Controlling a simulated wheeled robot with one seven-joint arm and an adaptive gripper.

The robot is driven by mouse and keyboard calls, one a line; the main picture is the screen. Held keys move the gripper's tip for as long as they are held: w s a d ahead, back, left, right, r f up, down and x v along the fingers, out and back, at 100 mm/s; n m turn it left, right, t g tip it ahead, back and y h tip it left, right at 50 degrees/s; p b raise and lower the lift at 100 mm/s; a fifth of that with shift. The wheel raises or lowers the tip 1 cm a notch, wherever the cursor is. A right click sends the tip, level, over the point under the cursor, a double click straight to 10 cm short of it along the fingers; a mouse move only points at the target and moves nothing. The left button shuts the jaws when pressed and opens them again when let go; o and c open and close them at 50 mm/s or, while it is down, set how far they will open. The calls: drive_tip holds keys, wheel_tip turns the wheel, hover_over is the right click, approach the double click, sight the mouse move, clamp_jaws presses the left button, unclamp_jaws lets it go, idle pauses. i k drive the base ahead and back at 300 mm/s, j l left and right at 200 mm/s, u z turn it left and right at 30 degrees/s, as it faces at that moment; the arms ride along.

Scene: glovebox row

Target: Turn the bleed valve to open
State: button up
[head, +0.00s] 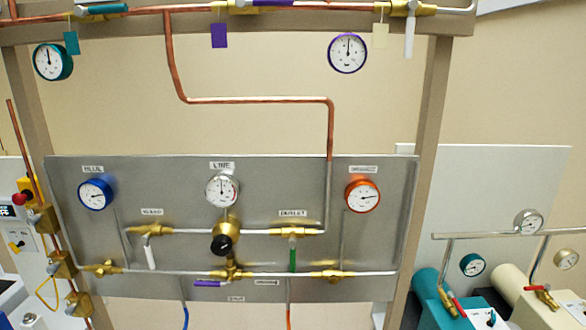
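No valve in the head view carries a label that I can clearly read as bleed. A grey panel (75,230) holds brass valves and pipes. A white-handled valve (151,254) at left has its handle hanging down, across its pipe. A green-handled valve (293,258) at right also hangs down. A purple lever (208,284) at the bottom middle points left, lying along the horizontal pipe, beside a brass tee (232,270). Small labels near it are too blurred to read. A black knob (222,244) sits on a brass regulator. My gripper is not in view.
The panel has a blue gauge (95,194), a white gauge (222,190) and an orange gauge (362,196). Tagged valves line the top rail (300,18). A red knob (21,198) sits at left.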

sight(145, 238)
drive_tip(key=i+j+u, duration=0.1)
drive_tip(key=j+u, duration=0.25)
drive_tip(key=i+j+u, duration=0.4)
drive_tip(key=j+u, duration=0.25)
drive_tip(key=j, duration=0.15)
